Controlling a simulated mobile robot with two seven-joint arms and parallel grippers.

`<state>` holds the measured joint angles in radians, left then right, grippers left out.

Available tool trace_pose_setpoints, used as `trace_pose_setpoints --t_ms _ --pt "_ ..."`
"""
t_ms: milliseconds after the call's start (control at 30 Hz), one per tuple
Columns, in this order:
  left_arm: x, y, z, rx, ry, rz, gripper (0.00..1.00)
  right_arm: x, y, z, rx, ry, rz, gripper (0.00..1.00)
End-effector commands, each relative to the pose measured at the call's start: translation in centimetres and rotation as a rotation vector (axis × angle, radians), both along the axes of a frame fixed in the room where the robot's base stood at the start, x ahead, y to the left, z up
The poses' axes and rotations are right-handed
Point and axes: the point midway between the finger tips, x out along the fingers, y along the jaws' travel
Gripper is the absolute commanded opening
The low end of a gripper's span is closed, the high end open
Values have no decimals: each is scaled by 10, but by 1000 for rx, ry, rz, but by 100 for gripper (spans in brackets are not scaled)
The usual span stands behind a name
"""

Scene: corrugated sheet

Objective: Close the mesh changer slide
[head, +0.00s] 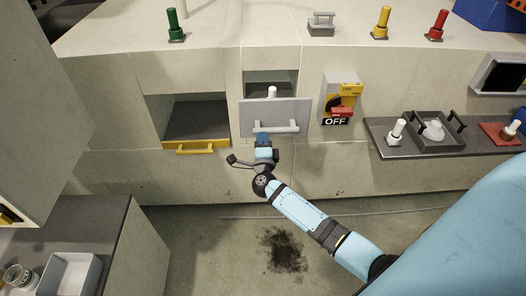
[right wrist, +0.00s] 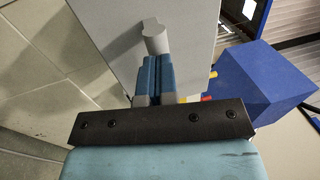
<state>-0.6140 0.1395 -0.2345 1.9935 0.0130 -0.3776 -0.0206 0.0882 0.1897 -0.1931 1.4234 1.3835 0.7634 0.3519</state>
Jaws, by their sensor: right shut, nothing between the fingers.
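The slide with a grey front plate (head: 248,116) sticks out of an opening in the machine's beige front; I take it for the mesh changer slide. It has a light grey bar handle (head: 277,129), and a white knob (head: 272,92) shows behind the plate. My right gripper (head: 263,139) is at the lower left of the plate, close to the handle's left end. In the right wrist view its blue fingers (right wrist: 154,76) are together and empty, with the handle (right wrist: 154,38) just beyond their tips. I cannot tell whether they touch. My left gripper is out of view.
An open compartment with a yellow-handled tray (head: 196,147) is left of the slide. A switch box marked OFF (head: 340,101) is to the right. A dark shelf (head: 448,145) juts out further right.

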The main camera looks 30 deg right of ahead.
Motion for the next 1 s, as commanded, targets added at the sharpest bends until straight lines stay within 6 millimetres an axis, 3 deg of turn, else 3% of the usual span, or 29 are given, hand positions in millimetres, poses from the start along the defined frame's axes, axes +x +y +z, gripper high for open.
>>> trace_pose_setpoints --t_ms 300,600,833,1000 --pt "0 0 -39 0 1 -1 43 76 -46 -4 1 -4 -3 0" --pt "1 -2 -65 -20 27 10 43 132 -81 -4 2 -3 -1 0" --pt "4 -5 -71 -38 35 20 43 156 -95 -2 1 -2 -1 0" --pt "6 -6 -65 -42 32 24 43 154 -94 1 1 -1 0 0"
